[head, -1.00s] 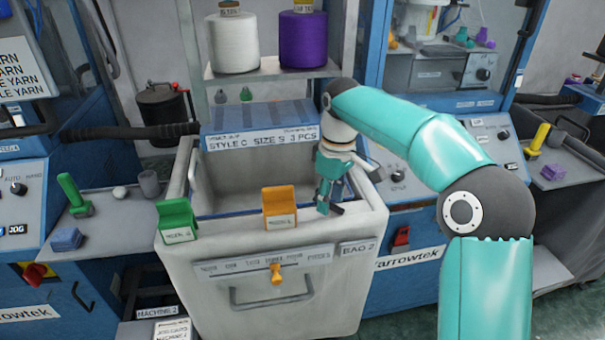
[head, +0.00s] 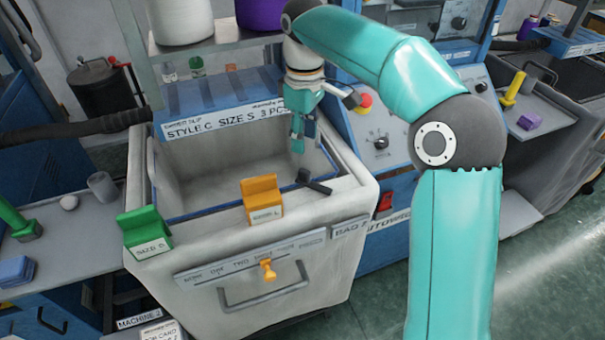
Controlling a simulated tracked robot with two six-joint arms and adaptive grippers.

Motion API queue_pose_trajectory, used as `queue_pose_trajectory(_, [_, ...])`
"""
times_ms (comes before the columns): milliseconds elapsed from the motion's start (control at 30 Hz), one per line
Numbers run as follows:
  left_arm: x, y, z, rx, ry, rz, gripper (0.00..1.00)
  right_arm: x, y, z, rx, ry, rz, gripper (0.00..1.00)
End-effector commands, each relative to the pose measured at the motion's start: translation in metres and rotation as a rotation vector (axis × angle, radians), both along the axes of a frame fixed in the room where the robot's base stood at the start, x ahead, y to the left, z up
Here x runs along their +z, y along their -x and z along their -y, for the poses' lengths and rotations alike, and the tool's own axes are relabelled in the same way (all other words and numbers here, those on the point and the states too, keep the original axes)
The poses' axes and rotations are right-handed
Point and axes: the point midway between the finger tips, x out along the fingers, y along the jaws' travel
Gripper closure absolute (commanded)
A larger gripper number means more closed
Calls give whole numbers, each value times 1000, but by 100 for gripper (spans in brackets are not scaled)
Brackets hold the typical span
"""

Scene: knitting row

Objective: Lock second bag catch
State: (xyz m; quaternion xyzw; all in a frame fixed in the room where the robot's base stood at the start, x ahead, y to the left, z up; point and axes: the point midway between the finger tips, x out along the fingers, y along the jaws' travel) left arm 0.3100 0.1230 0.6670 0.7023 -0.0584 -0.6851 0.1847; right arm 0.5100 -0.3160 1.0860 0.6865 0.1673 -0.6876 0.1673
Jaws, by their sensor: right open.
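My right gripper (head: 298,145) points down over the bin's right inner corner, just behind and above this dark piece. It is open and appears empty; whether it touches the catch cannot be told. An orange clip (head: 262,200) and a green clip (head: 146,232) sit on the front rim. My left gripper is out of view.
An orange knob (head: 267,270) sits on a marked strip above the handle (head: 265,300). A blue machine panel (head: 385,145) is close on the right.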

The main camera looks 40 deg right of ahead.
Motion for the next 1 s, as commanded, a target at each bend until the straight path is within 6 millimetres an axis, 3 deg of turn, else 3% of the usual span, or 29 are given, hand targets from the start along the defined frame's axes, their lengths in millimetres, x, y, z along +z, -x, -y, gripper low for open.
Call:
queue_pose_trajectory(200, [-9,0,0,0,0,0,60,-50,1,0,0,0,-4,56])
queue_pose_trajectory(500, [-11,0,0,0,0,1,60,-95,0,0,1,0,-1,56])
queue_pose_trajectory(933, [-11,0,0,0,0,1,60,-105,0,-1,1,0,1,56])
queue_pose_trajectory(1000, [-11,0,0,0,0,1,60,-105,0,-1,1,0,1,65])
